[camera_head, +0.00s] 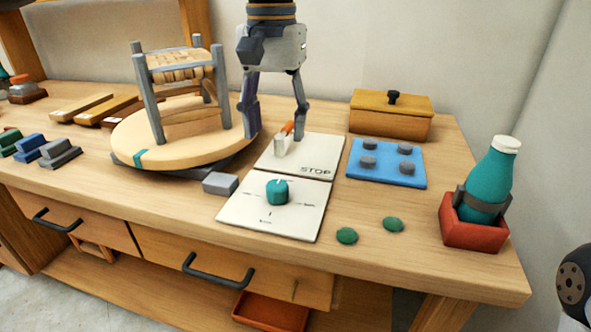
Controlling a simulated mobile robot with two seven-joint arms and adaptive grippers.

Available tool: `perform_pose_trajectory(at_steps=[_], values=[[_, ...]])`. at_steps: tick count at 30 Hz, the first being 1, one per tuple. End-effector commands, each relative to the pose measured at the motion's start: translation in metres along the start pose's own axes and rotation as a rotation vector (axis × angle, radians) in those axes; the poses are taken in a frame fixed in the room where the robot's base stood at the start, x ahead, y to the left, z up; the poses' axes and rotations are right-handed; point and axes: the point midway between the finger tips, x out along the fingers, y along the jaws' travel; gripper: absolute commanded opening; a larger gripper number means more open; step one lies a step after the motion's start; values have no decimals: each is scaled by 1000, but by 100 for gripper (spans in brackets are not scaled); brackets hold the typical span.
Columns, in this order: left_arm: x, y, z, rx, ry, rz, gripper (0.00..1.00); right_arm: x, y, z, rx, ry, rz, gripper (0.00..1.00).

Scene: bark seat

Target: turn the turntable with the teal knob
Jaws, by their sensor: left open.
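The turntable (190,150) is a round wooden disc with a teal mark on its front edge, on a dark base. A small stool frame (150,100) with grey legs and a woven bark seat stands on it. The teal knob (277,191) sits on a white panel (300,220) at the bench front. My left gripper (275,135) points down behind the knob, over the STOP panel (320,155). It is open, its fingers on either side of an orange-tipped switch (287,128); I cannot tell whether they touch it.
A grey block (220,184) lies left of the knob panel. A blue plate (387,177) with grey pegs, a wooden box (391,124), green discs (347,236) and a teal bottle (488,178) in a red holder (473,237) stand right. Coloured blocks (60,155) lie left.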

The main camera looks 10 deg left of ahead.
Motion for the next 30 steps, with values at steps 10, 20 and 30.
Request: perform_pose_trajectory(at_steps=[10,20,30], values=[[79,0,2,2,-4,1,52,-3,0,0,1,5,0,40],[117,0,1,1,1,1,52,-4,0,-1,1,7,0,40],[117,0,1,1,1,1,20,-4,0,-1,1,7,0,40]])
